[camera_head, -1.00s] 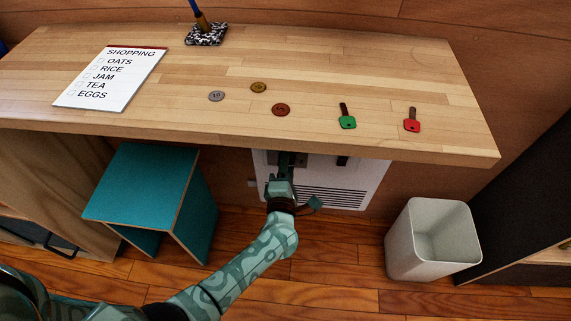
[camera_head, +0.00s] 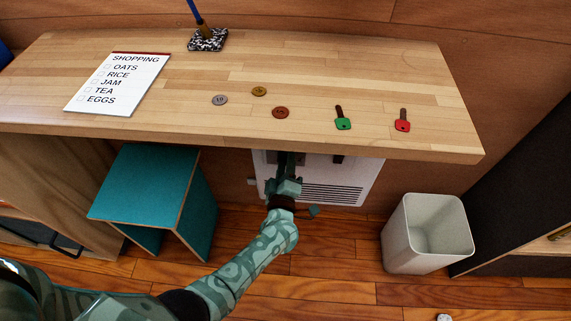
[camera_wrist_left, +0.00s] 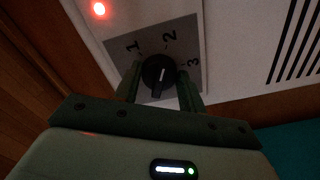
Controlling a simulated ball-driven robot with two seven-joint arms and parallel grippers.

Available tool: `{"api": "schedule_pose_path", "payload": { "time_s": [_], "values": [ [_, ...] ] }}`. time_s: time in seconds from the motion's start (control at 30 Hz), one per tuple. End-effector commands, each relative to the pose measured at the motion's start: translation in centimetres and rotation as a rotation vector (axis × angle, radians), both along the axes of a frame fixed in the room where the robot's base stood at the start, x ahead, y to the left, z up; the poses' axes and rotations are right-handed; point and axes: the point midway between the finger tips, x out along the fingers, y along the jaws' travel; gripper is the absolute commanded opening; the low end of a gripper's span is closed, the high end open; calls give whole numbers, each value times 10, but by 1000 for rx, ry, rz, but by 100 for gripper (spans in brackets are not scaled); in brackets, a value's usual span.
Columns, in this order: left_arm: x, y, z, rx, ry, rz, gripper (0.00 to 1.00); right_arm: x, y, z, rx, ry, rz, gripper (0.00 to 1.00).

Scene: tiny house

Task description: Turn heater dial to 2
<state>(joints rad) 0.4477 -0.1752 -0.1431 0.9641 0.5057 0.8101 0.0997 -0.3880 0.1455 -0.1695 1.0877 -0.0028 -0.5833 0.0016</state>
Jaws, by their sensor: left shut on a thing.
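The white heater (camera_head: 345,178) is on the wall below the wooden worktop, with its upper part hidden by the worktop edge. The left wrist view shows its round black dial (camera_wrist_left: 158,73) on a grey plate (camera_wrist_left: 185,48) marked 1, 2 and 3. The dial's white mark points up in that view, between the 1 and the 2 and nearer the 2. My left gripper (camera_wrist_left: 157,88) is shut on the dial, one finger on each side. In the head view my left gripper (camera_head: 287,168) reaches under the worktop edge. My right gripper is not in view.
The worktop (camera_head: 330,70) overhangs the heater. A teal stool (camera_head: 150,185) stands left of my arm and a pale bin (camera_head: 400,235) stands right. A red light (camera_wrist_left: 98,9) glows on the heater. Coins, two keys and a shopping list lie on the worktop.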

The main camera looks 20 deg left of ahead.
Motion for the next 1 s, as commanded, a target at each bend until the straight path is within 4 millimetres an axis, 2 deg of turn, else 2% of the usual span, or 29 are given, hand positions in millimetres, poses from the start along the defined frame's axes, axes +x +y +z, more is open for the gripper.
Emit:
{"api": "schedule_pose_path", "payload": {
  "time_s": [0.57, 0.6, 0.63, 1.0],
  "values": [
    [0, -2, -2, 29, 12, -5, 17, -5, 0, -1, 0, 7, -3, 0],
    [0, -2, -1, 29, 12, -5, 51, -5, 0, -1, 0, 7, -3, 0],
    [0, -2, -2, 28, 11, -4, 60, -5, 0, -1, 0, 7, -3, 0],
    [-1, 0, 0, 27, 10, -1, 61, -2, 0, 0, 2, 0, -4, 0]
  ]
}}
